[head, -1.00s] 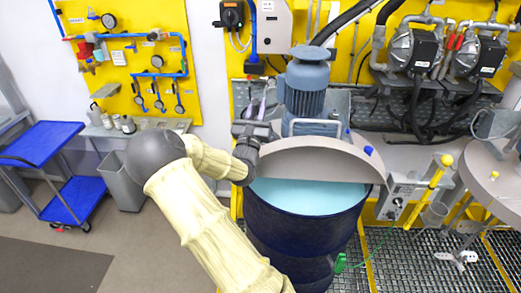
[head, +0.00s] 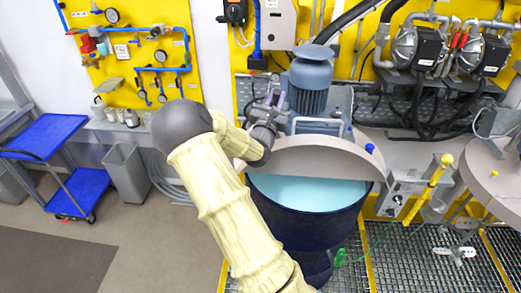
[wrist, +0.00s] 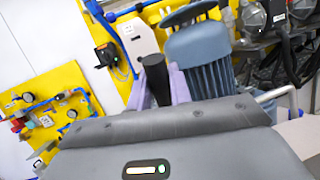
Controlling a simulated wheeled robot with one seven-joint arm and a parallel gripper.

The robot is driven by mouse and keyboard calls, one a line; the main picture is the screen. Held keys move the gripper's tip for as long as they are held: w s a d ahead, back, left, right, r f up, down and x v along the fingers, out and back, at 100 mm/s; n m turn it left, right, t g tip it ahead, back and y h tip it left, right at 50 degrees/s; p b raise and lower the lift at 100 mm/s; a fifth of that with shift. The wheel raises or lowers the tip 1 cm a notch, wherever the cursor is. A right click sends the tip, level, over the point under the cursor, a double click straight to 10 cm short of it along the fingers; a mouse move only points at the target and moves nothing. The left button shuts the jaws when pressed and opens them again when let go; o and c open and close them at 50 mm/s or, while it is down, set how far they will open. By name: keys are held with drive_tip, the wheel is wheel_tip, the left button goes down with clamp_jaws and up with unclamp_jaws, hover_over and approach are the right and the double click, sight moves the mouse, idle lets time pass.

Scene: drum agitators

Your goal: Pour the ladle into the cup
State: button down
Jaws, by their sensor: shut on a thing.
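My gripper (head: 274,104) is above the left rim of the dark blue drum (head: 308,227), beside the blue motor (head: 309,82). In the wrist view its pale purple fingers (wrist: 159,88) are shut on a dark upright handle (wrist: 156,76), which looks like the ladle's. The ladle's bowl does not show in either view. Pale blue liquid (head: 310,193) shows in the open front half of the drum. A grey cup (head: 433,210) appears at the right, by the yellow-handled lever, well apart from my gripper.
The grey half lid (head: 318,157) covers the back of the drum. A control box (head: 399,192) and yellow lever (head: 436,175) stand to the right, with another grey lid (head: 498,177) beyond. A blue cart (head: 78,190) and grey bin (head: 126,172) stand left.

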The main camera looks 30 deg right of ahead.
drive_tip(key=shift+d+m+g+y+b, duration=0.15)
drive_tip(key=shift+d+m+g+y, duration=0.35)
drive_tip(key=shift+d, duration=1.2)
drive_tip(key=shift+d+m+g+y+b, duration=0.2)
drive_tip(key=shift+d+m+g, duration=0.6)
drive_tip(key=shift+d, duration=0.9)
drive_tip(key=shift+d+m+g+y+b, duration=0.15)
drive_tip(key=shift+d+m+g+y, duration=0.2)
drive_tip(key=shift+d+m, duration=0.9)
drive_tip(key=shift+d+n, duration=0.45)
